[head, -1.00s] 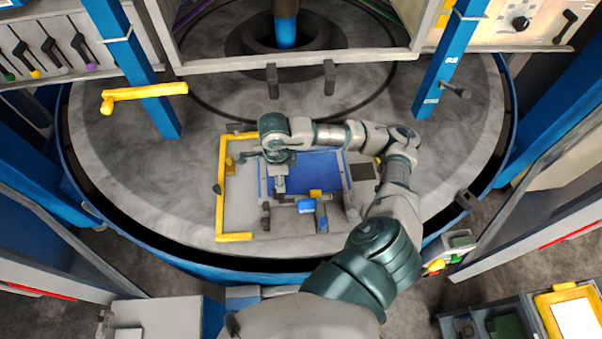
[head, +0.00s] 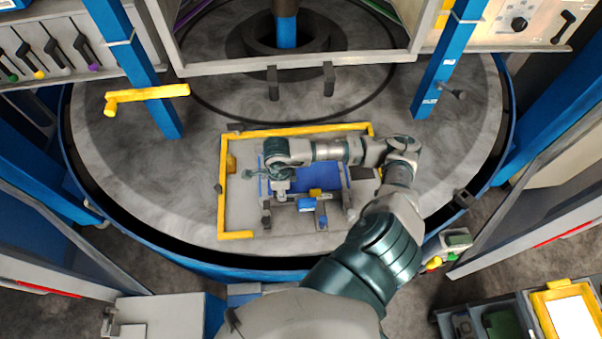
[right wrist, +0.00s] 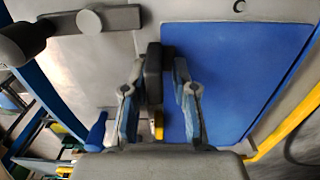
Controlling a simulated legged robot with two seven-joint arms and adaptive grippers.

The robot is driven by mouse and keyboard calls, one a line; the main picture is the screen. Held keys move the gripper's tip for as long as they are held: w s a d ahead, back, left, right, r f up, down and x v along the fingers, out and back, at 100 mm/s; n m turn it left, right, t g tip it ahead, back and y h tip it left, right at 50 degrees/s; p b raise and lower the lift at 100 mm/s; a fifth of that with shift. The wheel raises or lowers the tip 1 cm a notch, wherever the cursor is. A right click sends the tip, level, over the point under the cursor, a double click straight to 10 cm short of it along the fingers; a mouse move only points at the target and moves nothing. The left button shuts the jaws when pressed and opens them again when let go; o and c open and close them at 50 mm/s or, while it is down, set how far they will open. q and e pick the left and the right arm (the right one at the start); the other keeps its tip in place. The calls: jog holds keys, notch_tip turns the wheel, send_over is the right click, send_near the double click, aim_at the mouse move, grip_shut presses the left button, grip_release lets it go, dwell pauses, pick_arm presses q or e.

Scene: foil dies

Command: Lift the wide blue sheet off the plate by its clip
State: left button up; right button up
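The wide blue sheet (head: 320,178) lies on the grey plate (head: 240,205) inside a yellow frame, partly hidden by my right arm. In the right wrist view the sheet (right wrist: 240,75) fills the right side. A dark grey block (right wrist: 153,72), which looks like the clip, stands at its left edge. My right gripper (right wrist: 158,75) is open, with a finger on each side of this block. A gap shows on the right side; contact on the left is hard to tell. My left gripper is not in view.
The yellow frame (head: 222,190) borders the plate. A yellow handle (head: 145,94) and blue posts stand behind on the round grey table (head: 130,175).

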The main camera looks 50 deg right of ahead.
jog(key=shift+s+f, duration=0.1)
grip_shut()
jog(key=shift+a, duration=0.1)
jog(key=shift+a, duration=0.1)
